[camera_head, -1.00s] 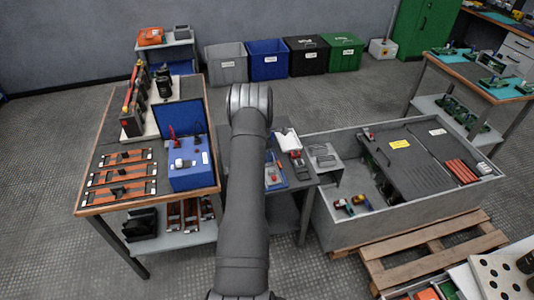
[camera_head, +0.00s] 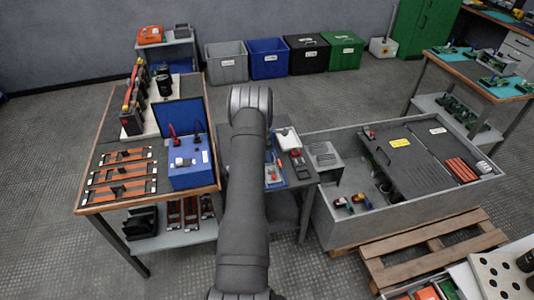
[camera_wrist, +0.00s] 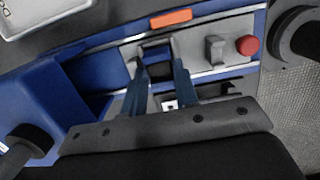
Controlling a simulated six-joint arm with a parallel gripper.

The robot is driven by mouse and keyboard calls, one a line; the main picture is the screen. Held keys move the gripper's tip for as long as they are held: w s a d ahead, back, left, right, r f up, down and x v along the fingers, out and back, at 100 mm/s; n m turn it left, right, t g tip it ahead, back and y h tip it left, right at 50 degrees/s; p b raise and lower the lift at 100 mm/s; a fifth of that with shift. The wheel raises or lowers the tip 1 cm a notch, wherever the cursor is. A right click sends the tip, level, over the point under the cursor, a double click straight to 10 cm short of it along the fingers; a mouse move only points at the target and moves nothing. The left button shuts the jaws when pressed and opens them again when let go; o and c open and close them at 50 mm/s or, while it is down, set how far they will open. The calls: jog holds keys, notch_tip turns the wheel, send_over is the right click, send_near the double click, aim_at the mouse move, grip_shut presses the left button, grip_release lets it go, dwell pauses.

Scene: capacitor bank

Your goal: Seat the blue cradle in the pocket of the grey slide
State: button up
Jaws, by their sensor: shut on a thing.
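In the wrist view my gripper (camera_wrist: 159,70) points down over the grey slide (camera_wrist: 194,52), with a finger on each side of a small blue piece. The blue piece, which I take for the blue cradle (camera_wrist: 156,53), is between the fingertips, at the slide's left part. The fingers hide parts of it, and I cannot tell how deep it sits in the pocket. The slide carries a grey upright tab (camera_wrist: 215,48) and a red knob (camera_wrist: 247,45) to the right. In the head view my forearm hides the gripper and the cradle.
The slide lies along a blue base with an orange label (camera_wrist: 170,18) beside it. A blue block (camera_wrist: 50,100) stands left in the wrist view. In the head view a blue box (camera_head: 190,172) stands on the left bench, and a large grey bin (camera_head: 340,226) is right.

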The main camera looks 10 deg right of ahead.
jog(key=shift+f, duration=0.45)
dwell(1.0)
jog(key=o, duration=1)
jog(key=shift+r, duration=3.95)
jog(key=shift+f, duration=4)
